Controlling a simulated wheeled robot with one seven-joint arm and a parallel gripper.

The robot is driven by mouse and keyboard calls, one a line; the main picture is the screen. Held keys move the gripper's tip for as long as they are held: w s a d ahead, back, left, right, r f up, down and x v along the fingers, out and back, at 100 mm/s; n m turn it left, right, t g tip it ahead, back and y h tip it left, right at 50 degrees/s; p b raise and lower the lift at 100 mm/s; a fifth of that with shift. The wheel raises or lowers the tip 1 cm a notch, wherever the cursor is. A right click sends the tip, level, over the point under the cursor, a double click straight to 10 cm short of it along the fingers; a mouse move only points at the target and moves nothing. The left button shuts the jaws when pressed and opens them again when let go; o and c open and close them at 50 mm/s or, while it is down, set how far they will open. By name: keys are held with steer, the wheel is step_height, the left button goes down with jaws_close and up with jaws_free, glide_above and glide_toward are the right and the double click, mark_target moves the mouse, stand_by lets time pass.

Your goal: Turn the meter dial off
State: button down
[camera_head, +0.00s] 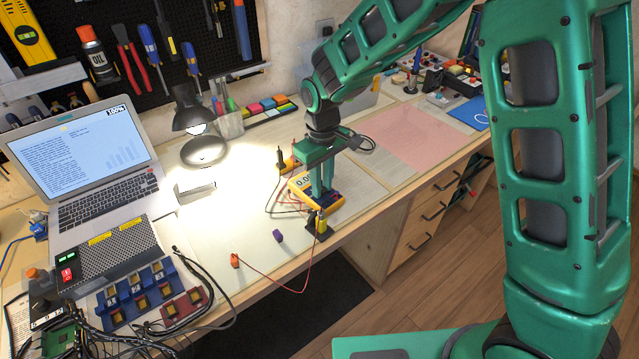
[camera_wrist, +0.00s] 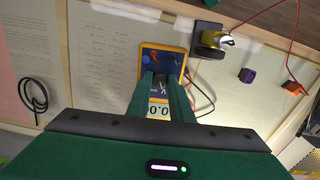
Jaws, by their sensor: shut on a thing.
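The meter is a yellow multimeter with a dark face, lying on the workbench in the head view (camera_head: 299,184). In the wrist view the meter (camera_wrist: 180,57) shows its dark blue face, with part of its display (camera_wrist: 158,110) visible between my fingers. My gripper (camera_head: 322,190) points down over the meter's face. In the wrist view my gripper (camera_wrist: 161,84) has its fingertips close together at the dial (camera_wrist: 162,88), shut on it. The dial is mostly hidden by the fingers, so its pointer setting cannot be read.
Red and black leads run from the meter across the bench. A purple block (camera_head: 278,236) and an orange clip (camera_head: 235,260) lie nearby. A laptop (camera_head: 85,165) stands left.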

steer(key=shift+n, duration=0.5)
stand_by(1.2)
steer(key=c, duration=1.6)
jaws_free()
steer(key=shift+o, duration=0.2)
step_height(320, 180, up, 11)
steer(key=shift+w+f, duration=0.1)
